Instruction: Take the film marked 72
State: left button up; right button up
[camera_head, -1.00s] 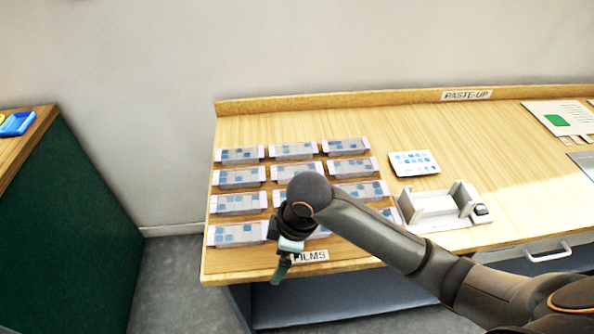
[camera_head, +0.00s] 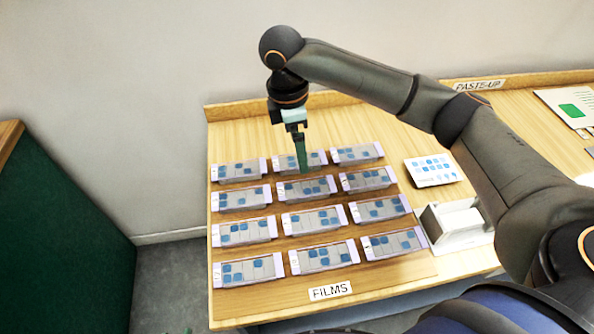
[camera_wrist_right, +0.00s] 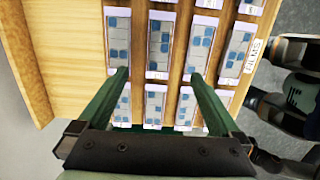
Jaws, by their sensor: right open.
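Several films (camera_head: 311,219), clear strips with blue squares and pale lilac ends, lie in rows and three columns on the wooden table. I cannot read a mark 72 on any of them. My right gripper (camera_head: 302,166), with green fingers, points down over the middle column, near the back row. It covers part of the back middle film (camera_head: 316,158). In the right wrist view the open fingers (camera_wrist_right: 160,75) are apart and empty, with a second-row film (camera_wrist_right: 160,45) seen between and beyond them. My left gripper is out of view.
A FILMS label (camera_head: 331,291) is at the table's front edge. To the right are a white card with blue squares (camera_head: 433,171), a white holder (camera_head: 455,222) and a PASTE-UP label (camera_head: 479,85). A raised wooden rim (camera_head: 230,109) runs along the back.

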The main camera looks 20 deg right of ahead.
send_over(306, 187)
jog(key=a, duration=0.1)
notch_tip(306, 187, down, 6)
jog(key=shift+f, duration=0.1)
jog(key=shift+d+f, duration=0.2)
jog(key=shift+f, duration=1.3)
jog(key=shift+d+f, duration=0.2)
jog(key=shift+f, duration=1.3)
jog(key=shift+c, duration=0.4)
jog(key=c, duration=1.3)
